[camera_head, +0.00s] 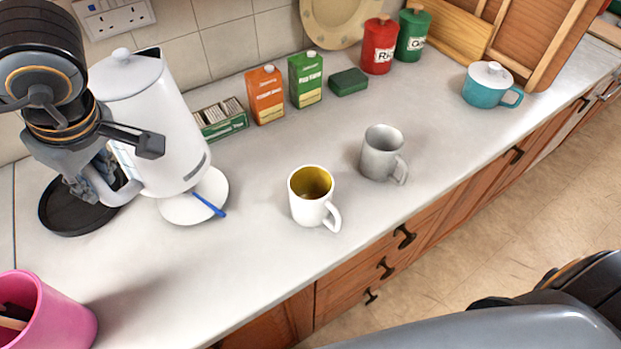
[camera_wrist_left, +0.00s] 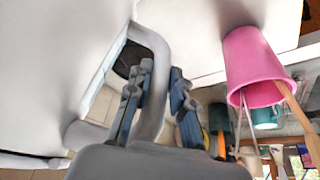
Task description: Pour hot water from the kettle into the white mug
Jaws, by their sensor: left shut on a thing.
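The white kettle (camera_head: 165,120) is off to the left in the head view, its lower end in front of a white saucer and beside the round black base (camera_head: 60,215). My left gripper (camera_head: 112,168) is shut on the kettle's handle. In the left wrist view the handle (camera_wrist_left: 152,55) passes between the fingers (camera_wrist_left: 155,100). The white mug (camera_head: 308,208) stands upright on the counter, right of the kettle and apart from it. Its inside looks olive yellow and its handle points to the lower right. My right gripper does not show.
A grey mug (camera_head: 380,160) stands right of the white mug. The saucer (camera_head: 178,213) bears a blue stick (camera_head: 210,205). Cartons (camera_head: 266,95), a tea box (camera_head: 222,120) and canisters (camera_head: 379,48) line the back. A pink pot (camera_head: 55,320) is front left. The counter's front middle is clear.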

